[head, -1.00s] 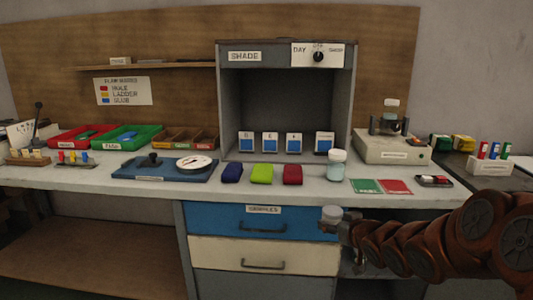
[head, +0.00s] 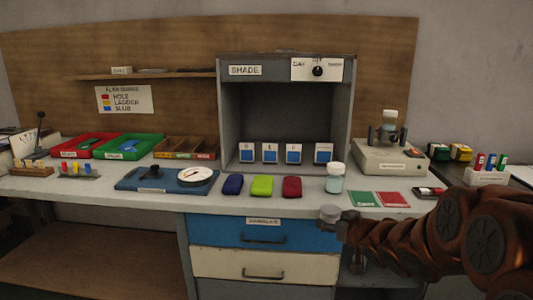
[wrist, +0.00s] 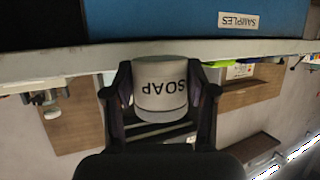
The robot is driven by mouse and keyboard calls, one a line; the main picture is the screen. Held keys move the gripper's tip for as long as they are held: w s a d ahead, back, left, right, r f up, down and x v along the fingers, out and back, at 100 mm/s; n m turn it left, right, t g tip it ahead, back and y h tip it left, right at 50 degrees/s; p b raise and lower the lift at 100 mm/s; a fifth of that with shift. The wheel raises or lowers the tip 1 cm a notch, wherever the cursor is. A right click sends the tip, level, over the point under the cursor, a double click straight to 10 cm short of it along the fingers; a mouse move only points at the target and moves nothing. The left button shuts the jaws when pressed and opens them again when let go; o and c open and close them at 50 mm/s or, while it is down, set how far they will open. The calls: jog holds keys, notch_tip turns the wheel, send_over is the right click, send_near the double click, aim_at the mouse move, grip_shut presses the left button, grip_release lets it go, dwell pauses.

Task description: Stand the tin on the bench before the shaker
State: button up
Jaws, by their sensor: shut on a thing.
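My gripper (head: 341,224) is shut on a small white tin (head: 330,213), at the front edge of the bench by the blue drawer. In the wrist view the tin (wrist: 164,88) sits between both fingers, and its label reads SOAP upside down. The shaker (head: 390,158) is an off-white box at the right of the bench, with a dark clamp and a white-lidded jar (head: 390,117) on top. The tin is in front and to the left of the shaker. I cannot tell if it touches the bench edge.
Another white-lidded jar (head: 335,183) stands on the bench just behind the tin. Green (head: 363,199) and red (head: 392,200) cards lie before the shaker, with a small dark tray (head: 429,193) to their right. Bare bench (head: 404,213) shows in front of the cards.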

aim_at(333, 211)
notch_tip(333, 211, up, 26)
jog(key=p, duration=2.4)
jog(key=shift+p, duration=0.4)
